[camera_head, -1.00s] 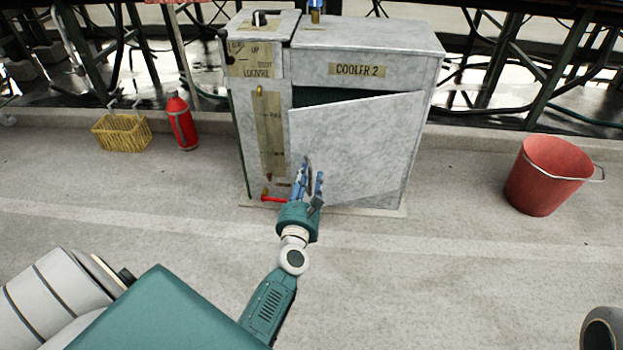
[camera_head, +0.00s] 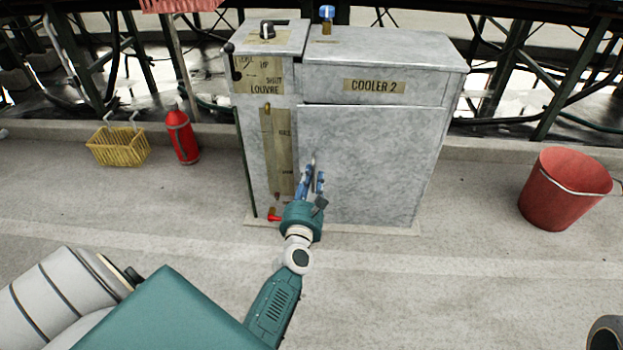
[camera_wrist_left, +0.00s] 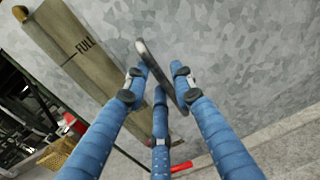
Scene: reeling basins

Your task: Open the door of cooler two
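Cooler two (camera_head: 382,52) is a grey cabinet labelled "COOLER 2". Its door (camera_head: 375,150) looks shut or nearly so, its top edge in line with the body. My left gripper (camera_head: 311,178) is at the lower left of the door, with its blue fingers around the dark upright handle (camera_head: 313,161). In the left wrist view the handle (camera_wrist_left: 154,62) runs slantwise between the fingers (camera_wrist_left: 157,80). They are partly closed around it, but whether they clamp it is unclear. My right gripper is not in view.
A red-tipped lever (camera_head: 274,216) is just left of my left gripper, below the "FULL" gauge plate (camera_head: 277,150). A yellow basket (camera_head: 118,147) and a red extinguisher-like bottle (camera_head: 182,136) stand left. A red bucket (camera_head: 565,190) stands right. The floor in front is clear.

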